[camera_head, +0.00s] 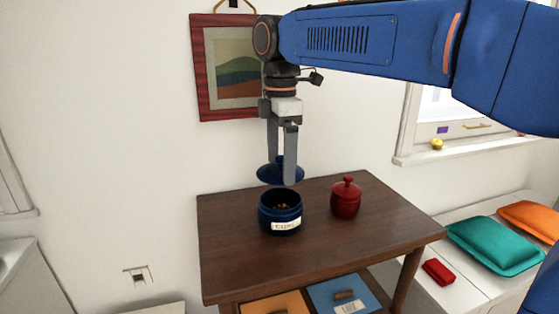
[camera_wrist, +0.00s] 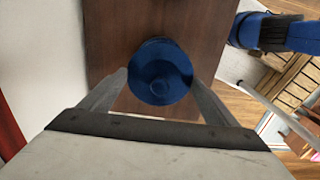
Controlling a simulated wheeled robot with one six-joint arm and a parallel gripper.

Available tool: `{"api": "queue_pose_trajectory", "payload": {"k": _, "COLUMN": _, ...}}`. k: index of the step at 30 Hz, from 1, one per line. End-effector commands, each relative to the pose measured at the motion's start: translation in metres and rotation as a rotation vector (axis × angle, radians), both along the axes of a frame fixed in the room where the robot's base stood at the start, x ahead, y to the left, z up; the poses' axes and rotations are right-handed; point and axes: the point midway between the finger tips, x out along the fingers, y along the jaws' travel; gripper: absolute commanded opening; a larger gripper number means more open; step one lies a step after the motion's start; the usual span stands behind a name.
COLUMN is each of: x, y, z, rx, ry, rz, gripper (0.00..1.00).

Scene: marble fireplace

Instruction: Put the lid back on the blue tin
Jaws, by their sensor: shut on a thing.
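The blue tin (camera_head: 280,215) stands upright and uncovered on the brown wooden table, with brownish contents showing in its mouth and a white label on its front. My gripper (camera_head: 284,170) is shut on the round blue lid (camera_head: 268,174) and holds it in the air just above the tin, apart from it. In the wrist view the lid (camera_wrist: 160,72) sits between the fingers of my gripper (camera_wrist: 160,85) and hides the tin beneath it.
A red lidded jar (camera_head: 346,198) stands on the table (camera_head: 225,250) just right of the tin. The table's left part is clear. A framed picture (camera_head: 235,70) hangs on the wall behind. A bench with teal (camera_head: 495,245) and orange cushions is at right.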

Motion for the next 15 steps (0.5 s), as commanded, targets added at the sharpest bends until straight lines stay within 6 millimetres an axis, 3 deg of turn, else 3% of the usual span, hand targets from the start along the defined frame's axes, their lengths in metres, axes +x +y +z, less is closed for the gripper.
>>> {"api": "queue_pose_trajectory", "payload": {"k": 15, "x": 0.0, "y": 0.0, "z": -0.041, "rx": 0.0, "ry": 0.001, "rz": 0.0, "gripper": 0.61}}
